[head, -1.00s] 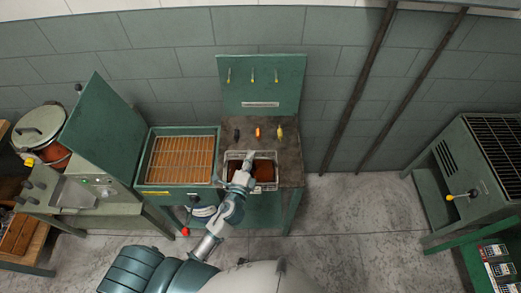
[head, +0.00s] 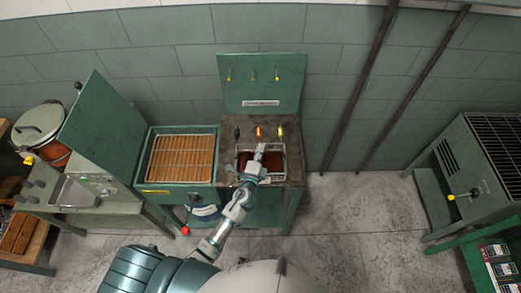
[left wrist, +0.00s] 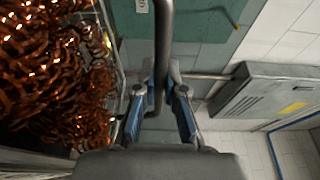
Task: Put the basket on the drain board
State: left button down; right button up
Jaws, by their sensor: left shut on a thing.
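A wire basket (head: 284,166) full of copper-brown coils (left wrist: 50,80) is at the brown-topped green bench in the head view. My left gripper (head: 260,153) is over the basket. In the left wrist view its blue-sided fingers (left wrist: 160,98) are shut around a dark bar, the basket's handle (left wrist: 165,35), with the coils to the left. Whether the basket touches the bench top is hidden by my arm. Left of it is an open green tank with a wire rack (head: 180,158) over orange-brown contents. I cannot tell which surface is the drain board. My right gripper is not in view.
The tank's raised green lid (head: 100,130) stands at its left. A metal stand with a shallow tray (head: 75,192) is farther left. Three small coloured knobs or handles (head: 259,132) sit behind the basket.

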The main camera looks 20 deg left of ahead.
pick_arm(q)
jog(key=c, duration=1.7)
grip_release()
jog(key=shift+f, duration=0.1)
jog(key=o, duration=0.4)
jog(key=shift+o, duration=0.3)
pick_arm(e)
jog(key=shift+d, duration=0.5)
pick_arm(q)
jog(key=s+b, duration=0.2)
jog(key=s, duration=1)
jog(key=shift+r, duration=0.2)
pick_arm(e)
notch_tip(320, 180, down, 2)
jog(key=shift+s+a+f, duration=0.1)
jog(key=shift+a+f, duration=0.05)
pick_arm(q)
jog(key=shift+a, duration=0.1)
